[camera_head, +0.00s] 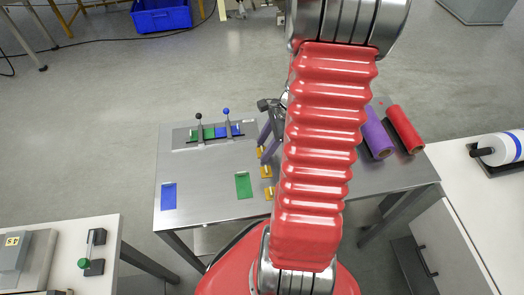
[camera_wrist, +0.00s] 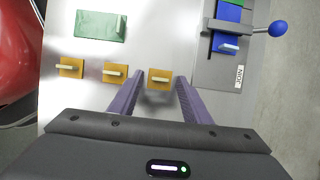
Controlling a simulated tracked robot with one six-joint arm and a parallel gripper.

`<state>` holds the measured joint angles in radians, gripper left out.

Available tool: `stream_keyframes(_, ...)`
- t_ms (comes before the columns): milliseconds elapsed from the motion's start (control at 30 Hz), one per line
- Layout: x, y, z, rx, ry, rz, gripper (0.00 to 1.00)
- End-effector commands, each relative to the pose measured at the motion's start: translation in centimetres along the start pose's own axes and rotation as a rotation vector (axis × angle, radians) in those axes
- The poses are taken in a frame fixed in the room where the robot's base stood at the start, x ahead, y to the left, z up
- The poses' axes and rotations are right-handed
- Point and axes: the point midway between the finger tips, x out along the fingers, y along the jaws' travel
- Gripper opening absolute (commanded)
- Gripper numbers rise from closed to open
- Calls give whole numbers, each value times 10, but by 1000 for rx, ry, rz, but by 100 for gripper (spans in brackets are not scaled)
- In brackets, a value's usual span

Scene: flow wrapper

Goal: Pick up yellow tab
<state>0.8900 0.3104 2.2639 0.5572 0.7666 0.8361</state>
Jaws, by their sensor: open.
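Three yellow tabs with pale raised handles lie in a row on the grey metal table (camera_head: 205,208). In the wrist view they are a left tab (camera_wrist: 70,68), a middle tab (camera_wrist: 115,77) and a right tab (camera_wrist: 160,84). My gripper (camera_wrist: 160,78) is open and empty, its two purple fingers on either side of the right tab with gaps. I cannot tell how high the fingertips are above the table. In the head view my gripper (camera_head: 264,148) is partly hidden by my arm, near the farthest tab (camera_head: 260,153); the nearer tabs are partly hidden too.
A green plate (camera_wrist: 100,26) lies beside the tabs. A lever device with a blue knob (camera_wrist: 277,28) stands close right of my gripper in the wrist view. A blue plate (camera_head: 168,196) lies at the table's left.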

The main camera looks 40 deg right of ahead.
Motion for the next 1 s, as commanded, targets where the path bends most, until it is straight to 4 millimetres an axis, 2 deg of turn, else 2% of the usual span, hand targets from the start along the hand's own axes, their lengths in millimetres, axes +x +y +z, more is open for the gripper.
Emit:
stream_keyframes(333,0,0,0,0,0,0,44)
stream_keyframes(833,0,0,0,0,0,0,9)
stream_keyframes(1000,0,0,0,1,0,0,8)
